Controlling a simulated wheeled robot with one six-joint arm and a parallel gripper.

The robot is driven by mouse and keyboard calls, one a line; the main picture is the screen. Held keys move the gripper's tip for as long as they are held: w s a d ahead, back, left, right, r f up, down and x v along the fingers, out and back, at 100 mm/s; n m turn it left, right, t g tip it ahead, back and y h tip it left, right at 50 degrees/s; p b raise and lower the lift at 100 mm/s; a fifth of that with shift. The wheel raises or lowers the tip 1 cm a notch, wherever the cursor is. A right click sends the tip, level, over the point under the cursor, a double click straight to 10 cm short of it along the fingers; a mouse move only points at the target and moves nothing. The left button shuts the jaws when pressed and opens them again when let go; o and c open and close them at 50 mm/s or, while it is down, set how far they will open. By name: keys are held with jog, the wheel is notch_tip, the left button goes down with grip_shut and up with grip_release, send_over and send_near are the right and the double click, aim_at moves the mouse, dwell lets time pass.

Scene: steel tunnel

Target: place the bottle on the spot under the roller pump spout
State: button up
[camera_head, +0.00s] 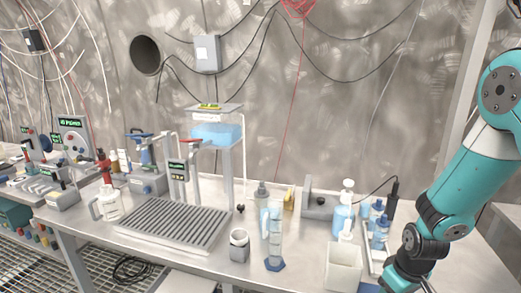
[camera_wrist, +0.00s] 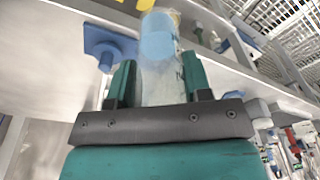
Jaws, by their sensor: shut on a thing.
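My gripper (camera_wrist: 157,85) is shut on a clear bottle (camera_wrist: 158,45) with pale blue contents, seen in the wrist view. The bottle stands between the two teal fingers, and the gripper hides part of it. Several devices with green displays stand at the left, one a grey unit with a round opening (camera_head: 73,133) and one a post-like unit (camera_head: 177,172). Their labels are too small to read surely, so I cannot tell which is the roller pump. Its spot is not clear.
A ribbed drain tray (camera_head: 175,224) lies on the bench, with a white jug (camera_head: 108,204) to its left. A measuring cylinder (camera_head: 274,240), a grey cup (camera_head: 239,245) and a white bin (camera_head: 343,266) stand nearer my arm. Blue bottles (camera_head: 380,230) sit in a tray at right.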

jog(key=f+m, duration=0.1)
jog(key=s+a+f+m, duration=0.1)
jog(key=f, duration=0.1)
jog(key=s+f+m, duration=0.1)
jog(key=m, duration=0.1)
jog(key=shift+s+a+f+t+h, duration=0.25)
jog(key=shift+f+t+h, duration=0.05)
jog(key=shift+f, duration=0.1)
jog(key=shift+r, duration=0.15)
